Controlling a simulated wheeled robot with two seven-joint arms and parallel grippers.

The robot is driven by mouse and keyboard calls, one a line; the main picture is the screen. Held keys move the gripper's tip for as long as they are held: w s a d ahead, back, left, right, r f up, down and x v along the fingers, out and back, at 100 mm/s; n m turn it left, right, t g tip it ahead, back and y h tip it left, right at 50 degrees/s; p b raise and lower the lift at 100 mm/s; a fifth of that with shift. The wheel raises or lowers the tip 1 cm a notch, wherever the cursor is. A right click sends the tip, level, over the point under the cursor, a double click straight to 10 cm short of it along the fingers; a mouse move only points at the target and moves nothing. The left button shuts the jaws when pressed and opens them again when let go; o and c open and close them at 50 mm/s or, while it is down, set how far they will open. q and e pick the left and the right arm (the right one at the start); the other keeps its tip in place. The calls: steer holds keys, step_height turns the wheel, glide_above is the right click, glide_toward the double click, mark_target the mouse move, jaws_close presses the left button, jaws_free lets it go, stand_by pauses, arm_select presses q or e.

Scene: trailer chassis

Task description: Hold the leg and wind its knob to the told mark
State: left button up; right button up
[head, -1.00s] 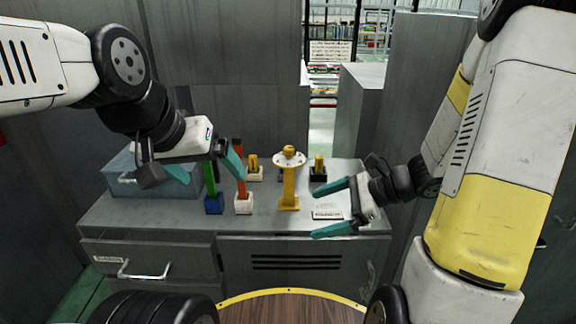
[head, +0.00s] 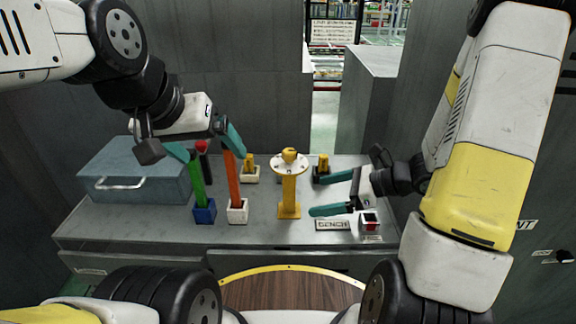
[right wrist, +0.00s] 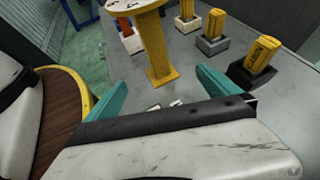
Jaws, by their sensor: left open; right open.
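The yellow leg (head: 289,195) stands upright on the bench, with a pale round dial plate (head: 289,168) and a yellow knob (head: 289,155) on top. The dial's marks are too small to read. My right gripper (head: 335,193) is open and empty, to the right of the leg and apart from it. In the right wrist view the leg (right wrist: 154,45) stands beyond and between the two teal fingers (right wrist: 160,80); its knob is out of frame. My left gripper (head: 207,146) is open, left of the leg, near the tops of a green post (head: 196,185) and an orange post (head: 232,182).
The grey bench (head: 130,222) carries a blue-grey box (head: 125,180) at left. Two short yellow pieces in holders (head: 250,168) (head: 323,168) stand behind the leg. A label plate (head: 332,224) and a small red-topped block (head: 370,222) lie at front right. A red-topped dark post (head: 202,155) stands behind the green one.

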mark_target(293, 201)
steer(key=x, duration=0.9)
steer(key=shift+a+f, duration=0.1)
steer(key=shift+a, duration=0.25)
steer(key=shift+c, duration=0.2)
steer(key=c, duration=2)
steer(key=o, duration=1.3)
steer(key=shift+v, duration=4)
